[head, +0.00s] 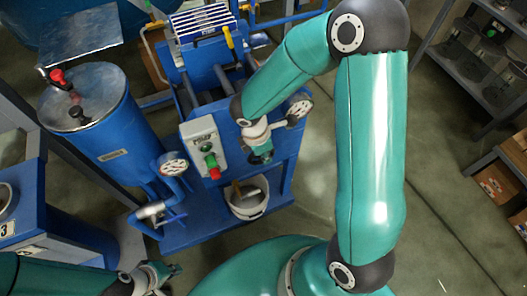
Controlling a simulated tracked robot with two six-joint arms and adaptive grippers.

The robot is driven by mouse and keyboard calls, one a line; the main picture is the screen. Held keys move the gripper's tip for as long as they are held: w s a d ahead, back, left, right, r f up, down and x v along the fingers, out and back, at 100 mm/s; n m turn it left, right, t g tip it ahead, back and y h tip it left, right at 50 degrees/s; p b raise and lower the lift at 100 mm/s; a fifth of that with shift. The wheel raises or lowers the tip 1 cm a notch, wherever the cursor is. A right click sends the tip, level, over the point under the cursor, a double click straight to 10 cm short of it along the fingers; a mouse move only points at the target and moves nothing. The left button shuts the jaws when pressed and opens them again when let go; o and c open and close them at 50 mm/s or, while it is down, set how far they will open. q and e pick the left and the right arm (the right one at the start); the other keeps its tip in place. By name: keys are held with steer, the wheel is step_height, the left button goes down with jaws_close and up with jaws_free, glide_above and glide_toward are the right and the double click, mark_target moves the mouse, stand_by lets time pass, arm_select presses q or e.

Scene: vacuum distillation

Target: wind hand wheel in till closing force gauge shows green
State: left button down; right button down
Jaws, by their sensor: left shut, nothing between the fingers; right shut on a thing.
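The blue press frame (215,85) stands in the middle of the head view, with a stack of blue and white plates (203,22) at its far end. My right gripper (261,156) is at its near end, pointing down, shut on what appears to be the hand wheel. The wheel is mostly hidden behind the gripper and wrist. A round white-faced gauge (299,110) sits just right of this gripper; its needle and colours are too small to read. My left gripper (171,270) is shut and empty at the lower left, away from the press.
A control box (203,143) with a green and a red button is left of my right gripper. A blue tank (110,122) and a second gauge (173,165) stand further left. A white bucket (247,207) sits below. Open floor lies right.

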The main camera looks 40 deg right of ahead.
steer(key=shift+w, duration=0.1)
steer(key=c, duration=1.2)
jaws_free()
steer(key=shift+o, duration=0.2)
steer(key=r, duration=0.4)
steer(key=a+r, duration=0.1)
steer(key=r, duration=0.6)
steer(key=shift+w+a+r, duration=0.2)
steer(key=shift+a+r, duration=0.1)
steer(key=shift+r, duration=0.1)
